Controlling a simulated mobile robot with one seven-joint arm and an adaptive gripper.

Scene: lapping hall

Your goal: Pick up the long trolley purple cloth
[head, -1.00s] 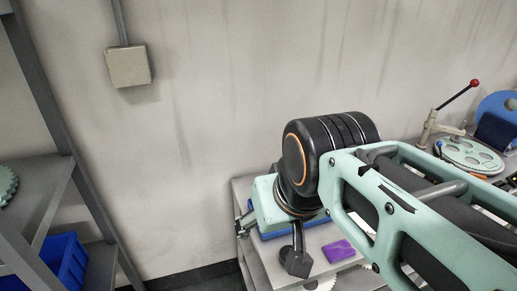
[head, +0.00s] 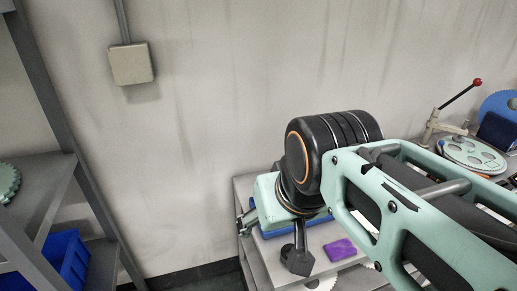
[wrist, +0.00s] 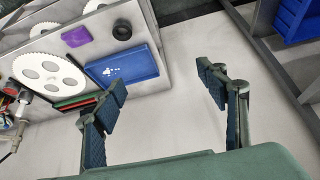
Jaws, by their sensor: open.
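The purple cloth (head: 340,249) is a small flat patch on the grey trolley top (head: 262,268), close to my forearm in the head view. It also shows in the wrist view (wrist: 76,38) at the upper left, lying flat between a white gear and a black ring. My gripper (wrist: 165,86) is open and empty, with its two dark blue-padded fingers wide apart. Its fingers are apart from the cloth, which lies up and to the left of them in the wrist view. In the head view my wrist hides much of the gripper.
On the trolley are a blue flat box (wrist: 122,68), white gears (wrist: 50,72) and a black ring (wrist: 122,30). A shelf with a blue bin (head: 62,258) stands left. A wall is behind. A red-knobbed lever (head: 455,95) and discs stand right.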

